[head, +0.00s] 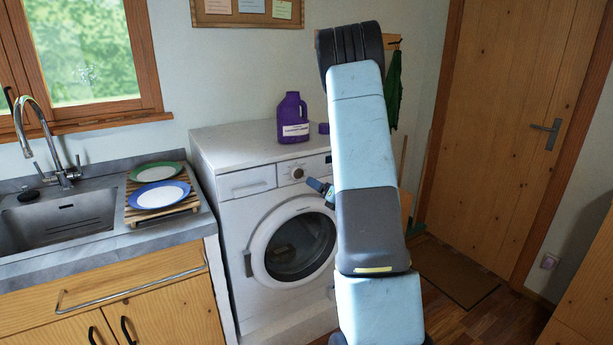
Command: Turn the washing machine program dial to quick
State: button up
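The white washing machine (230,212) stands right of the sink counter, with its round door (262,250) shut. Its program dial (297,173) is a small round knob on the upper front panel, right of the detergent drawer (247,182). The dial's marks are too small to read. The tip of my gripper (318,186) shows as a small blue and dark piece left of my arm, just right of and below the dial. I cannot tell whether it touches the dial or whether its fingers are open. My arm hides the right part of the machine's front.
A purple detergent bottle (292,118) stands on the machine, with a small purple piece (323,128) beside it. Left are a steel sink (60,219), a wooden rack (136,215) with two plates, and a tap (38,130). A wooden door (510,110) is at right, with floor before it.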

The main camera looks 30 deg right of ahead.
aim_at(299, 173)
jog(key=w, duration=0.3)
jog(key=w+a, duration=0.1)
jog(key=w, duration=0.7)
jog(key=shift+a, duration=0.25)
